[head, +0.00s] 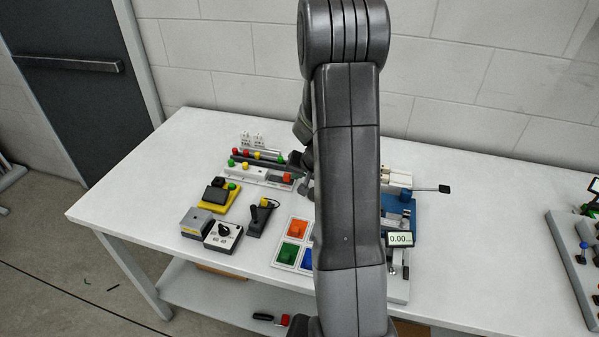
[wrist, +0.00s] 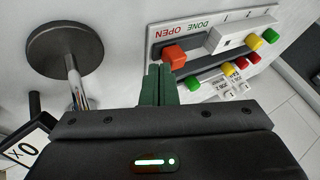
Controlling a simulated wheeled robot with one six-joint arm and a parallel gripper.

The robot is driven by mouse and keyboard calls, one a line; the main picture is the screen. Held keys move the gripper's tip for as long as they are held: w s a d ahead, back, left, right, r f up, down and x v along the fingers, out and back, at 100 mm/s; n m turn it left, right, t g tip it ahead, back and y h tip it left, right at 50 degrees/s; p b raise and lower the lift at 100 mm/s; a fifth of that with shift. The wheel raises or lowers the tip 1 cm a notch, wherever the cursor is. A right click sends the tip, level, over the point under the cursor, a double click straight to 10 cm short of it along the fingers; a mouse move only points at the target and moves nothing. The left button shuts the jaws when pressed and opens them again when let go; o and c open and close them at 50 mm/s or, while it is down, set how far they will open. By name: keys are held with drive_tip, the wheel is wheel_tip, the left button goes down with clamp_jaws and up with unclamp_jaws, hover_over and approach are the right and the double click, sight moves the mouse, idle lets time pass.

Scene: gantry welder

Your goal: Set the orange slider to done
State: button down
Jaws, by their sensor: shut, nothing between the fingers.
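The orange slider (wrist: 174,56) is a red-orange block in a dark slot on a white panel (wrist: 262,18). In the wrist view it sits at the slot's left end, beside the word OPEN. The word DONE (wrist: 200,25) is printed to its right. In the head view the slider (head: 287,178) is at the panel's right end. My gripper (wrist: 160,70) is shut and empty, its green fingertips just left of and below the slider. Whether they touch it I cannot tell. In the head view my arm hides part of this area.
A row of coloured buttons (wrist: 218,75) lies beside the panel. A joystick box (head: 262,217), a black-knob box (head: 223,236) and coloured square switches (head: 296,229) stand nearer the table's front.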

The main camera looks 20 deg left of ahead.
drive_tip(key=shift+a, duration=0.1)
drive_tip(key=shift+a+r, duration=0.1)
drive_tip(key=shift+a, duration=0.25)
drive_tip(key=a+p, duration=0.1)
drive_tip(key=a, duration=0.2)
drive_tip(key=shift+s+a, duration=0.15)
drive_tip(key=shift+a, duration=0.2)
